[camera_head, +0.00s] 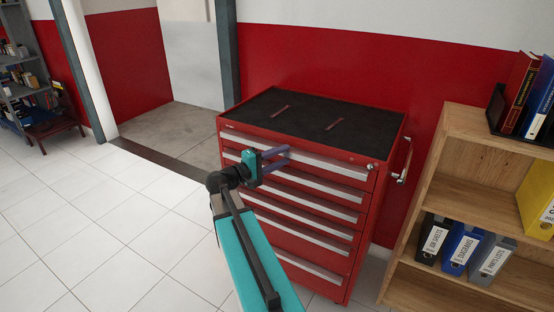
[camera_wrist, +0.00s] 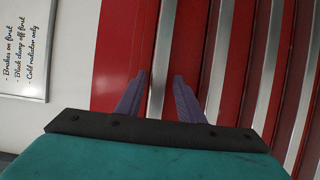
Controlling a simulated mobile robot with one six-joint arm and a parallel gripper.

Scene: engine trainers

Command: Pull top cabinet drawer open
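The red tool cabinet (camera_head: 300,225) has several drawers, each with a long silver pull strip. The top drawer (camera_head: 250,130) looks shut, with its pull strip (camera_head: 330,164) just below the black top. My gripper (camera_head: 289,155) is in front of the upper drawers, left of the cabinet's middle. Its two purple fingers are apart and point at the drawer front. In the wrist view the cabinet appears turned sideways, and a silver strip (camera_wrist: 163,40) lies between the open fingertips (camera_wrist: 160,76). I cannot tell whether the fingers touch it.
A wooden shelf (camera_head: 465,130) with binders stands close on the right of the cabinet. A side handle (camera_head: 404,160) sticks out on the cabinet's right. Two thin items lie on the black top (camera_head: 310,120). White tiled floor (camera_head: 110,240) is clear on the left.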

